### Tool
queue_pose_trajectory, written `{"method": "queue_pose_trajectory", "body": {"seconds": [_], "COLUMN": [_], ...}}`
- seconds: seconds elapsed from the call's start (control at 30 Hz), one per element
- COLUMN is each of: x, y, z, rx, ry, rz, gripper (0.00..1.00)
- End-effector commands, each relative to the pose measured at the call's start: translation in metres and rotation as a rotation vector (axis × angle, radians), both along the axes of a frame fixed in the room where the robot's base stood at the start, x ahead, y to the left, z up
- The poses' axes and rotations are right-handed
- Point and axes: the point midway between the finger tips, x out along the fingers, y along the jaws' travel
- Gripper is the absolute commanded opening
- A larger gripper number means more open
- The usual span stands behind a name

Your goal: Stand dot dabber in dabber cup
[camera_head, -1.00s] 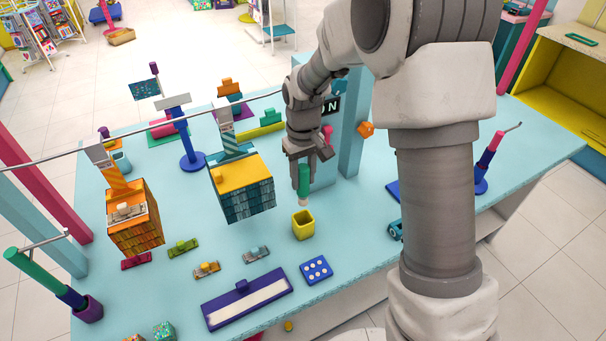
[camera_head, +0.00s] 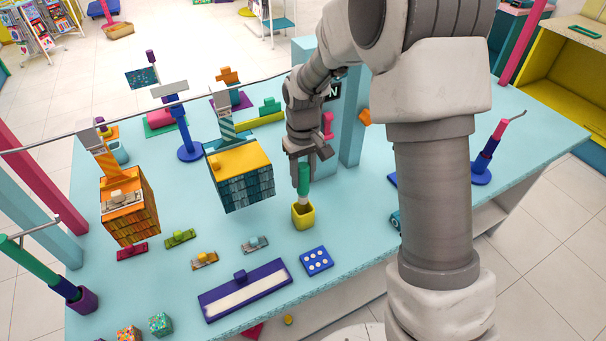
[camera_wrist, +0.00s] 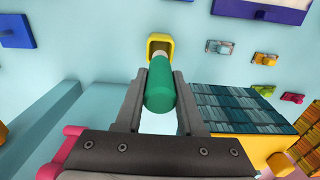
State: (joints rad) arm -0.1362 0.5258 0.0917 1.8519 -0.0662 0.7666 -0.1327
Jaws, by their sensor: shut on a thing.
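The dot dabber (camera_head: 304,180) is a green cylinder with a pale lower end. My gripper (camera_head: 302,162) is shut on its upper part and holds it upright over the yellow dabber cup (camera_head: 303,217). In the head view the pale end reaches the cup's mouth and its tip is hidden by the cup wall. In the wrist view the green dabber (camera_wrist: 160,88) lies between my gripper's fingers (camera_wrist: 160,90), with the yellow cup (camera_wrist: 160,42) just beyond its far end. I cannot tell how deep the tip is.
A blue dotted block (camera_head: 317,261) and a long blue tray (camera_head: 245,290) lie in front of the cup. A hanging block with a yellow top (camera_head: 238,162) is to the left. A light blue post (camera_head: 352,130) stands behind right.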

Motion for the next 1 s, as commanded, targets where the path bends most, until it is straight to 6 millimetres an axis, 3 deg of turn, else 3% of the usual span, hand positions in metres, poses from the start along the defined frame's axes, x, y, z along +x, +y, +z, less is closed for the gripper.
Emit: {"method": "queue_pose_trajectory", "body": {"seconds": [1.0], "x": [0.000], "y": [0.000], "z": [-0.010], "rx": [0.000], "ry": [-0.001], "rz": [0.000], "gripper": [0.00]}}
